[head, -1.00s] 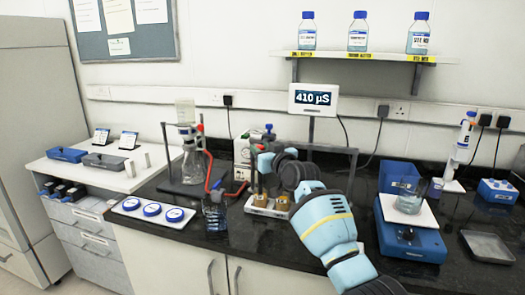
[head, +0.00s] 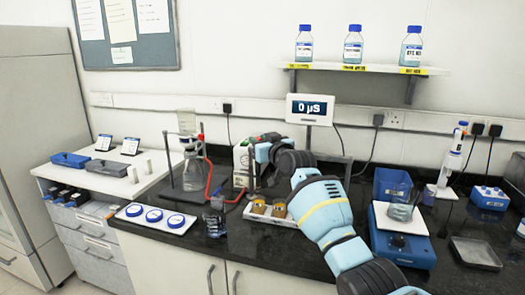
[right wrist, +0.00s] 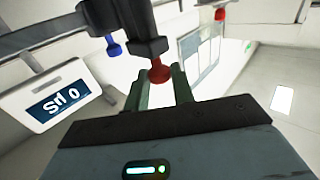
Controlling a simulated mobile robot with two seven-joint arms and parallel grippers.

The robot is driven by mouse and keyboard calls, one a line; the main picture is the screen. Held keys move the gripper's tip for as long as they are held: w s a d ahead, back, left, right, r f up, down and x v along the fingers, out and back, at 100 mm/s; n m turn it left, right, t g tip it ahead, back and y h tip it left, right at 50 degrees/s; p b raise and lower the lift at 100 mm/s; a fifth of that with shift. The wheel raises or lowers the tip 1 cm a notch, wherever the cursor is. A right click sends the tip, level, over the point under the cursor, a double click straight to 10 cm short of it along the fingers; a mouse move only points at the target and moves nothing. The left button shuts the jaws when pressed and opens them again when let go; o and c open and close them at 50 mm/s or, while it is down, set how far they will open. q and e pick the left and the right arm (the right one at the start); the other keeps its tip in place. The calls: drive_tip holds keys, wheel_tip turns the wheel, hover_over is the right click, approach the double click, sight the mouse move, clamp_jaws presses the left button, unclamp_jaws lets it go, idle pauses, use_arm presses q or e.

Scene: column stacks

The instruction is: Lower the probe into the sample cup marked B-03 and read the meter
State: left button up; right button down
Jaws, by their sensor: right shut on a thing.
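My right gripper (head: 252,154) is at the bench's middle, above the sample cups. In the right wrist view its two fingers (right wrist: 159,88) are shut on a red knob (right wrist: 159,71) under a dark clamp arm. Two amber sample cups, left (head: 259,206) and right (head: 279,209), stand in a white tray below the gripper; their marks are too small to read. The probe is not clear behind my gripper. The meter (head: 310,108) reads 0 µS; its screen also shows in the right wrist view (right wrist: 58,104). My left gripper is out of view.
A flask on a stand (head: 192,168) with red tubing is left of the cups. A white tray with blue-lidded dishes (head: 154,216) and a glass vessel (head: 214,225) lie nearer. A blue balance (head: 402,246) with a beaker (head: 401,212) stands at right.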

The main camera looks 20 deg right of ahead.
drive_tip(key=shift+r, duration=0.45)
drive_tip(key=c, duration=1.5)
unclamp_jaws()
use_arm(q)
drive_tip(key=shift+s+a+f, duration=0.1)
use_arm(e)
drive_tip(key=shift+f, duration=0.1)
drive_tip(key=shift+f, duration=0.1)
